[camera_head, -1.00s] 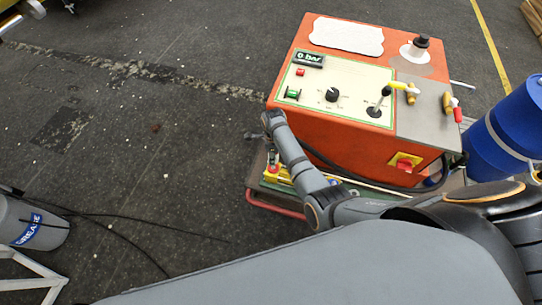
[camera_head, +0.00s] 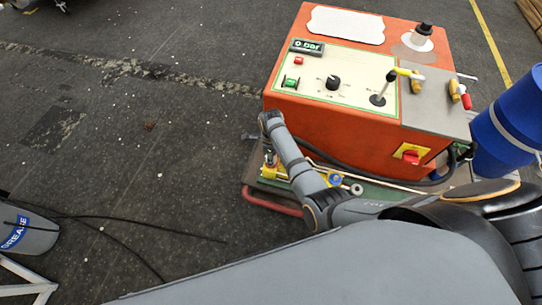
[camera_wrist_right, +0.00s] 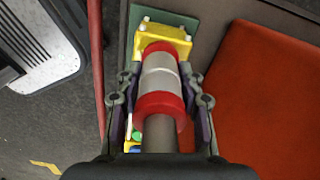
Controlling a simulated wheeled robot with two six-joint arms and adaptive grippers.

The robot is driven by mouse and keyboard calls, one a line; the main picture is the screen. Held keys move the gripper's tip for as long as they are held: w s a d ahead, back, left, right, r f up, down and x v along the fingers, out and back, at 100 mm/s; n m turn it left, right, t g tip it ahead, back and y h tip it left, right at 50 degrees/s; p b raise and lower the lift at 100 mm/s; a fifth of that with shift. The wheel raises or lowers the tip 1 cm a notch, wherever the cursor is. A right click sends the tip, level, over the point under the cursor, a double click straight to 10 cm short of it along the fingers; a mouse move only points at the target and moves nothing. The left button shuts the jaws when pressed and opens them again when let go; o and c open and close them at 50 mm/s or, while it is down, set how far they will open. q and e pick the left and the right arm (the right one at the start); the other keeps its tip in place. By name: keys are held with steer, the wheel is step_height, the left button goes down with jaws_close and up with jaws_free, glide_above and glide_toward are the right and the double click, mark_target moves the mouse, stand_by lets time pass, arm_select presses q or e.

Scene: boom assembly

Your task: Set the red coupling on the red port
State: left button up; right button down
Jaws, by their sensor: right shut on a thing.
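In the right wrist view, my right gripper (camera_wrist_right: 160,88) is shut on the red coupling (camera_wrist_right: 159,103), a silver cylinder with a red band at each end. A grey shaft (camera_wrist_right: 158,135) runs from its near end toward my wrist. The far red band overlaps a yellow block (camera_wrist_right: 176,36) with pale bolts on a green plate (camera_wrist_right: 143,14). The red port itself is not distinguishable, and I cannot tell whether the coupling touches the block. In the head view, my right arm hides the gripper; part of a yellow fitting (camera_head: 270,170) shows beside the arm. My left gripper is out of view.
An orange machine (camera_head: 350,132) with a control panel stands behind my right arm. A black hose (camera_head: 395,182) runs along its base. A blue barrel (camera_head: 512,120) is at right and a grey grease bucket (camera_head: 30,232) at left. The floor at left is mostly clear.

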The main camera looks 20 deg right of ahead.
steer(key=shift+w+r+p, duration=0.1)
steer(key=shift+p, duration=0.5)
stand_by(0.7)
steer(key=shift+f+b, duration=0.5)
steer(key=shift+f, duration=0.2)
stand_by(0.4)
steer(key=c, duration=1.1)
jaws_free()
steer(key=shift+r, duration=0.1)
step_height(320, 180, up, 11)
steer(key=p, duration=1.2)
